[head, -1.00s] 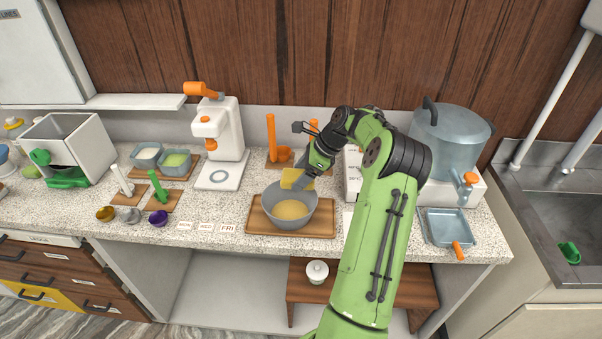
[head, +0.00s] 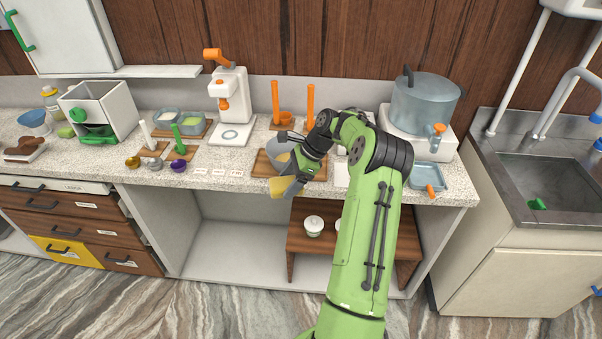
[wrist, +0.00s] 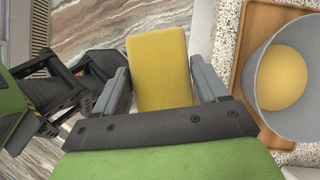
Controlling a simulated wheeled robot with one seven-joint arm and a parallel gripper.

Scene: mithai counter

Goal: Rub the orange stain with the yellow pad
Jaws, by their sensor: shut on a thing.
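I see no orange stain in either view that I can make out.
A grey bowl (head: 279,147) with yellow contents stands on a wooden tray (head: 262,165); the wrist view shows the bowl (wrist: 262,95) close to the right. The counter front (head: 222,184) carries small cards. A wooden stool (head: 300,244) with white lidded pots stands under the counter.

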